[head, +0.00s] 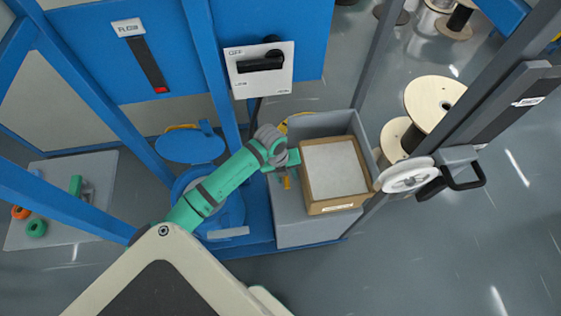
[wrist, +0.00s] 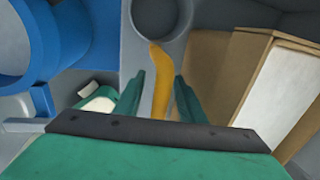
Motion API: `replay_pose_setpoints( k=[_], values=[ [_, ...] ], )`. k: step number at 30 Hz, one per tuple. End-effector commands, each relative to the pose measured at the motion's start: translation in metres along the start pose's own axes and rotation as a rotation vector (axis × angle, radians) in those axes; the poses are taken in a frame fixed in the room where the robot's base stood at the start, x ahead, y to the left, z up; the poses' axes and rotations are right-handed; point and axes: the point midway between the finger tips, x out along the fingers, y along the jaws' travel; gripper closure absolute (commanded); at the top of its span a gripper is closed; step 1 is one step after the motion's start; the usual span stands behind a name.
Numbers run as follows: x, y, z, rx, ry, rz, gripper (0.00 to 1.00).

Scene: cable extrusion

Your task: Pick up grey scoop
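A yellow-orange handle (wrist: 160,82) stands between the two green fingers of my gripper (wrist: 159,85) in the wrist view, with gaps on both sides. A dark grey round shape (wrist: 158,14) lies just beyond its far end. It may be the bowl of the grey scoop, but I cannot tell for sure. In the head view my gripper (head: 287,164) points down over the grey surface left of the cardboard box. A small piece of yellow (head: 287,183) shows just below it there. My fingers are apart and hold nothing.
An open cardboard box (head: 310,208) with pale contents stands close on the right. A blue drum (head: 228,212) with a raised lid (head: 190,146) is on the left. A blue frame with a switch panel (head: 279,80) rises behind. A white-and-green item (wrist: 97,104) lies left of the fingers.

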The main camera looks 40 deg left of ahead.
Motion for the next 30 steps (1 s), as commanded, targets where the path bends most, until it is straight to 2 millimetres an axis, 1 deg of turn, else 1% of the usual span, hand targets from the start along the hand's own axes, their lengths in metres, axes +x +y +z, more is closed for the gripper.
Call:
replay_pose_setpoints(
  k=[2,3,5,6,7,17,22,26,28,30],
  values=[
    [0.0,0.0,0.0,0.0,0.0,0.0,0.64],
    [0.0,0.0,0.0,0.0,0.0,0.0,0.68],
    [0.0,0.0,0.0,0.0,0.0,0.0,0.83],
    [0.0,0.0,0.0,0.0,0.0,0.0,0.92],
    [0.0,0.0,0.0,0.0,0.0,0.0,0.99],
    [-0.001,0.0,0.0,0.0,-0.001,0.0,1.0],
    [-0.007,-0.001,0.001,0.0,-0.001,0.0,1.0],
    [-0.02,-0.004,0.001,0.003,-0.004,0.001,1.0],
    [-0.033,-0.006,0.001,0.004,-0.004,0.002,1.0],
    [-0.047,-0.003,-0.009,0.003,-0.005,-0.001,1.0]
  ],
)
